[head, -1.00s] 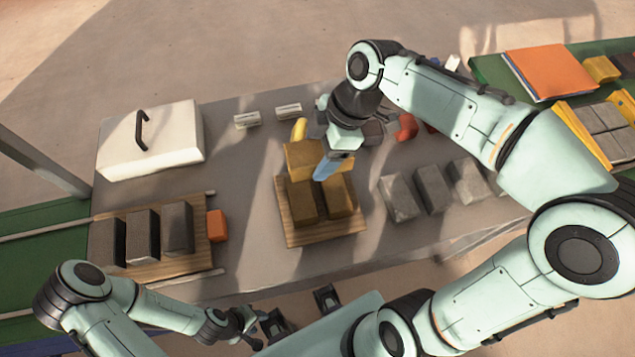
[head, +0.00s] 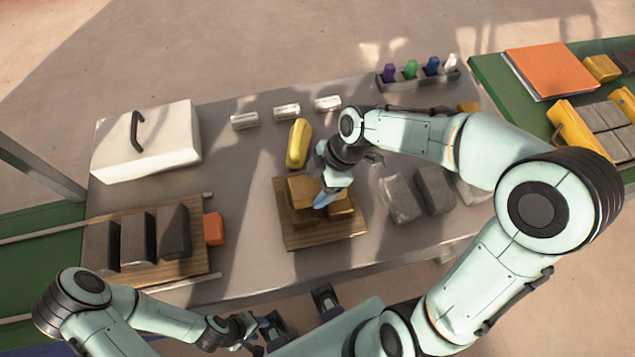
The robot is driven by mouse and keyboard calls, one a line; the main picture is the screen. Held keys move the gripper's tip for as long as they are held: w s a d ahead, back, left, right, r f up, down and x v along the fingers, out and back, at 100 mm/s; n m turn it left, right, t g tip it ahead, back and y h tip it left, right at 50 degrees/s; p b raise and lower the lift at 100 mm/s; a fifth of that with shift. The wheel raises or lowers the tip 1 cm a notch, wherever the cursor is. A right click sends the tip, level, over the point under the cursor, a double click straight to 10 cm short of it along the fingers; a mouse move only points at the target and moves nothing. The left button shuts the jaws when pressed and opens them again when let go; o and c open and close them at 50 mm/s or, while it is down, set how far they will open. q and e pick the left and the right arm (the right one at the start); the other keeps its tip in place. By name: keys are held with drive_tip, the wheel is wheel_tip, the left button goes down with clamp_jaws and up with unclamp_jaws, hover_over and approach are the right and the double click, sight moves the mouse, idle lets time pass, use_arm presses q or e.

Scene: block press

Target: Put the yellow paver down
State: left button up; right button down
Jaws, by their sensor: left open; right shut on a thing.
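The yellow paver (head: 299,187) is in my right gripper (head: 326,197), whose bluish fingers are shut on it. It lies across the back of two more yellow pavers (head: 342,209) on a small wooden board (head: 318,238) in the middle of the table. Whether it rests on them or hangs just above cannot be told. The gripper and wrist hide its right end. My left gripper (head: 251,330) is open and empty at the table's near side, away from the pavers.
Dark blocks (head: 137,240) stand on a left board, with an orange block (head: 214,229) beside it. Grey blocks (head: 399,198) are to the right. A yellow rounded object (head: 298,143) lies behind the stack. A green conveyor (head: 495,85) is right.

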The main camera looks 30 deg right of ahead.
drive_tip(key=shift+f+b, duration=0.3)
drive_tip(key=shift+b, duration=0.1)
drive_tip(key=shift+c, duration=0.6)
unclamp_jaws()
drive_tip(key=shift+f, duration=0.1)
drive_tip(key=shift+r+p, duration=0.45)
drive_tip(key=shift+r, duration=0.1)
drive_tip(key=p+v, duration=0.1)
drive_tip(key=v, duration=1.1)
drive_tip(key=shift+f, duration=0.1)
